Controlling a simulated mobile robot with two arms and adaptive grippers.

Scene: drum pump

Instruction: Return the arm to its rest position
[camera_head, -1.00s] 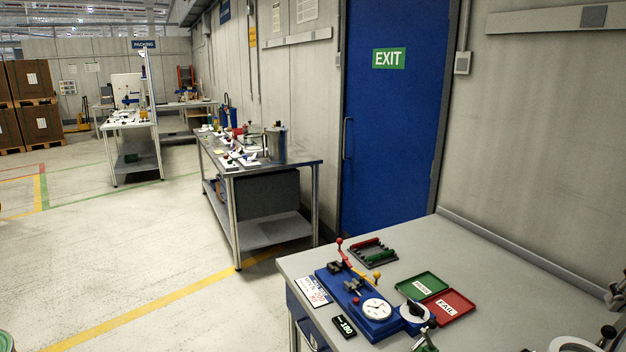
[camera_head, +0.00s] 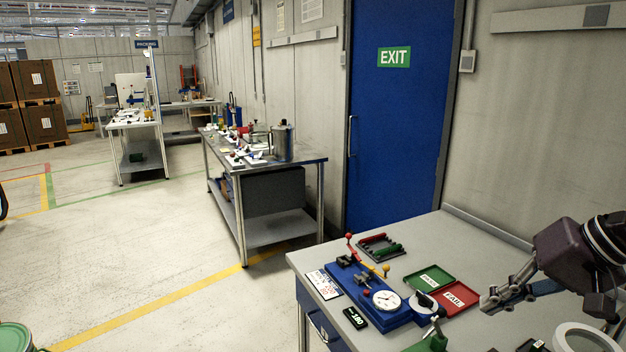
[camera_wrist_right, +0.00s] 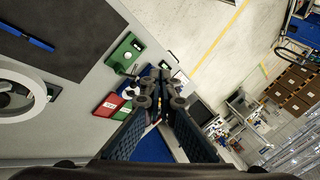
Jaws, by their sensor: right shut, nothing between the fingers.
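My right gripper (camera_head: 497,300) comes in from the right in the head view, above the right part of the grey bench (camera_head: 470,238). It is shut and empty. In the right wrist view its two fingers (camera_wrist_right: 163,95) meet near the middle, over the bench edge and floor. The blue test fixture (camera_head: 345,277) with a white dial stands on the bench, left of the gripper and apart from it. The green PASS tray (camera_head: 430,272) and the red FAIL tray (camera_head: 459,292) lie between them. My left gripper is not in view.
A black rack (camera_head: 379,246) with red and green bars lies at the bench's back left. A white ring-shaped thing (camera_head: 562,335) is at the lower right. A second workbench (camera_head: 312,160) stands farther left, near the blue EXIT door (camera_head: 400,120). The floor (camera_head: 130,240) is largely clear.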

